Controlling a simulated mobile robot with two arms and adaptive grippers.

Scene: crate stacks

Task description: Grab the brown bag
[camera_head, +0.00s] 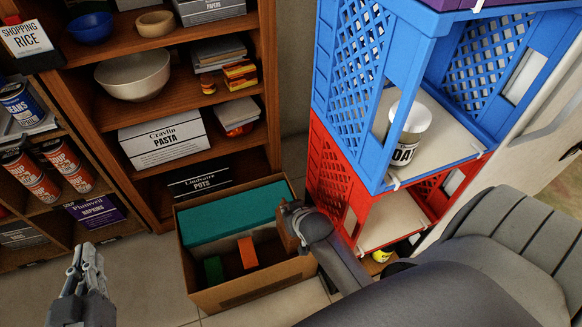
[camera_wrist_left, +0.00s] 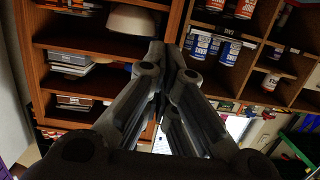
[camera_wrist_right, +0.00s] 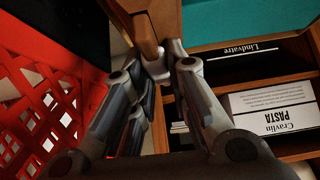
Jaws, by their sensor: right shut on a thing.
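The brown bag (camera_head: 286,232) shows as a small brown upright shape at the right side of the open cardboard box (camera_head: 245,292), partly hidden by my right gripper (camera_head: 305,226). In the right wrist view, my right gripper (camera_wrist_right: 157,72) has its fingertips closed on this brown piece (camera_wrist_right: 146,30); its full shape is cut off by the frame top. I cannot tell whether it touches the box. My left gripper (camera_head: 85,262) hangs over the floor at the lower left, empty, its fingertips together in the left wrist view (camera_wrist_left: 168,52).
The box also holds a teal block (camera_head: 225,215), an orange piece (camera_head: 247,252) and a green piece (camera_head: 213,270). Stacked red (camera_head: 333,172) and blue (camera_head: 345,100) crates stand close right of my right gripper. Wooden shelves (camera_head: 100,110) stand behind. Floor left of the box is clear.

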